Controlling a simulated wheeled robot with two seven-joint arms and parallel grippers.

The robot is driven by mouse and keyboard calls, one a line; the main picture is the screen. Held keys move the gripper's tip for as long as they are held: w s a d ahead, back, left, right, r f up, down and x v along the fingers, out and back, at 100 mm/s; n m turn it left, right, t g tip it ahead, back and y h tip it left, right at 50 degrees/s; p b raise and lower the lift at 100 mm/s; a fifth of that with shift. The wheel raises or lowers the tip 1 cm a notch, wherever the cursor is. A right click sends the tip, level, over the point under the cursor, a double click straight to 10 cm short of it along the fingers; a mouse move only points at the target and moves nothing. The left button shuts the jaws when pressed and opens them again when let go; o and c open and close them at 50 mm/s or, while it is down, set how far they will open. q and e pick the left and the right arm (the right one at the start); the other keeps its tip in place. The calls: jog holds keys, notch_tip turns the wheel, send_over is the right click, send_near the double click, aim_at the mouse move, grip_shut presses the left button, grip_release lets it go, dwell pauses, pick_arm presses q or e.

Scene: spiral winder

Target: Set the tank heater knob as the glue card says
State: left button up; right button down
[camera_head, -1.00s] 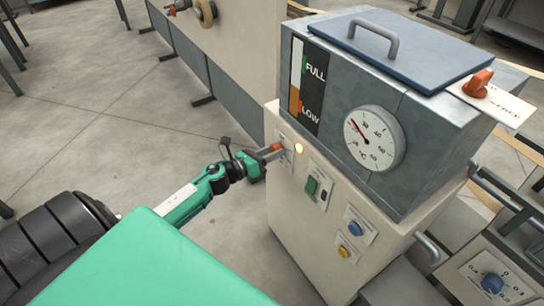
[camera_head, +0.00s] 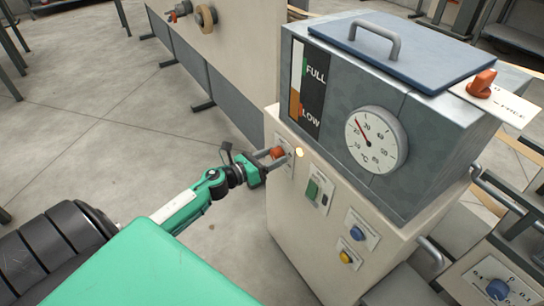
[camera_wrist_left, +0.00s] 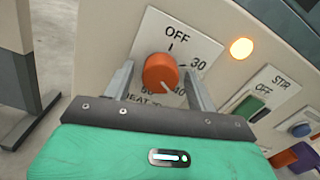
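The heater knob (camera_head: 277,153) is orange, on a white plate on the cream front of the glue tank cabinet. In the left wrist view the knob (camera_wrist_left: 160,72) sits below the word OFF, with 30 and 40 to its right and lower right. My right gripper is out of view.
A lit amber lamp (camera_head: 299,153) is right of the heater plate. A green switch (camera_head: 312,190), a blue knob (camera_head: 357,233) and a yellow button (camera_head: 344,257) follow. The round gauge (camera_head: 376,140) has its red needle near 20 to 30. Floor left of the cabinet is clear.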

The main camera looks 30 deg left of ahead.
pick_arm(q)
jog(key=shift+s, duration=0.1)
jog(key=b+v, duration=0.1)
jog(key=v, duration=1.2)
jog(key=shift+s, duration=0.3)
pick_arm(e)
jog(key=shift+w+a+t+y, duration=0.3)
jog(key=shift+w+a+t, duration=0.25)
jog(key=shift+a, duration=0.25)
pick_arm(q)
jog(key=shift+a, duration=0.1)
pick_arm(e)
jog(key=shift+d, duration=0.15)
